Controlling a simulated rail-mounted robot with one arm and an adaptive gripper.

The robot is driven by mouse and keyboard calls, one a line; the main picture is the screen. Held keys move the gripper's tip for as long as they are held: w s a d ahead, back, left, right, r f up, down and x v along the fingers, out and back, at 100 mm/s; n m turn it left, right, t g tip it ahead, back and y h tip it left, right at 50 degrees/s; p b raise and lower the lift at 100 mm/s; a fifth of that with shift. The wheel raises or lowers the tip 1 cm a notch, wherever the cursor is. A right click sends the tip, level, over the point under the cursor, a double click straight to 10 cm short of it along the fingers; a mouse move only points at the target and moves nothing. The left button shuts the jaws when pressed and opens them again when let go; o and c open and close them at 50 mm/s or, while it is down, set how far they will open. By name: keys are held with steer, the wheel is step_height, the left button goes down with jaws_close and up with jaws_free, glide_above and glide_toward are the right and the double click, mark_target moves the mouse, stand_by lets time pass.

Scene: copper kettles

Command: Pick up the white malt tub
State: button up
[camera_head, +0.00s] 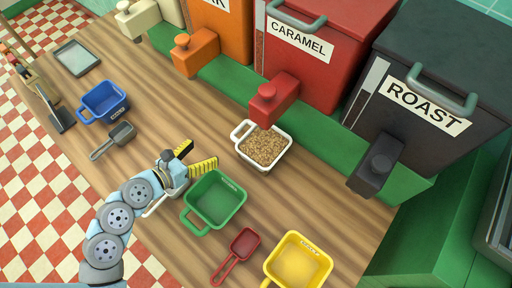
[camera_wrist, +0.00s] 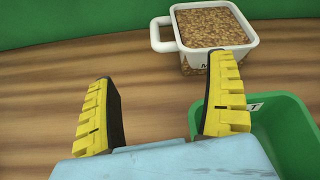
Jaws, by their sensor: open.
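The white malt tub (camera_head: 243,148) stands on the wooden counter below the red caramel bin's spout, filled with brown grain. Its handle is at its upper left. It also shows at the top of the wrist view (camera_wrist: 218,59), with its handle to the left and part of its label visible. My gripper (camera_head: 201,157) is open and empty, to the left of the tub and apart from it. In the wrist view my yellow and black fingers (camera_wrist: 164,100) are spread wide, with the tub beyond the right finger. That finger slightly overlaps the tub's front.
An empty green tub (camera_head: 215,200) stands close to my gripper, below the white tub. A yellow tub (camera_head: 298,262) and red scoop (camera_head: 243,246) lie nearer the front. A blue tub (camera_head: 105,101) and grey scoop (camera_head: 117,138) are left. The caramel bin (camera_head: 310,75) and roast bin (camera_head: 415,125) stand behind.

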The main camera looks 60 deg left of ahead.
steer(key=b+x, duration=0.2)
steer(key=x, duration=1)
steer(key=shift+f, duration=0.15)
steer(key=shift+w+a+f+b, duration=0.1)
steer(key=shift+w+f+b, duration=0.2)
steer(key=shift+w, duration=0.6)
steer(key=shift+w+a+f+b, duration=0.1)
steer(key=shift+w+f+b, duration=0.15)
steer(key=shift+w, duration=0.6)
steer(key=shift+x, duration=0.85)
steer(key=c, duration=1.4)
steer(key=shift+o, duration=0.2)
step_height(320, 180, up, 10)
steer(key=p, duration=0.2)
steer(key=shift+p, duration=0.4)
steer(key=shift+d, duration=0.1)
